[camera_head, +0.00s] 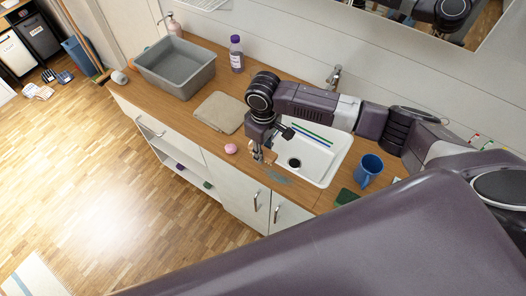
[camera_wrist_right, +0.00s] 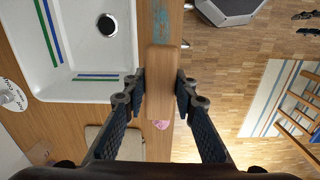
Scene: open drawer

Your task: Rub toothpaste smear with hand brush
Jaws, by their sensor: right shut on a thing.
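My right gripper (camera_head: 264,156) is above the wooden counter at the sink's front edge. In the right wrist view the gripper (camera_wrist_right: 160,92) is shut on the hand brush (camera_wrist_right: 160,72), a plain wooden block held between the two fingers. The brush's underside is hidden, so I cannot tell if it touches the counter. The toothpaste smear (camera_head: 279,177) is a pale blue-grey patch on the counter strip in front of the sink. In the right wrist view the smear (camera_wrist_right: 161,25) lies just beyond the far end of the brush. My left gripper is not in view.
The white sink (camera_head: 322,160) with blue and green stripes is beside the gripper.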

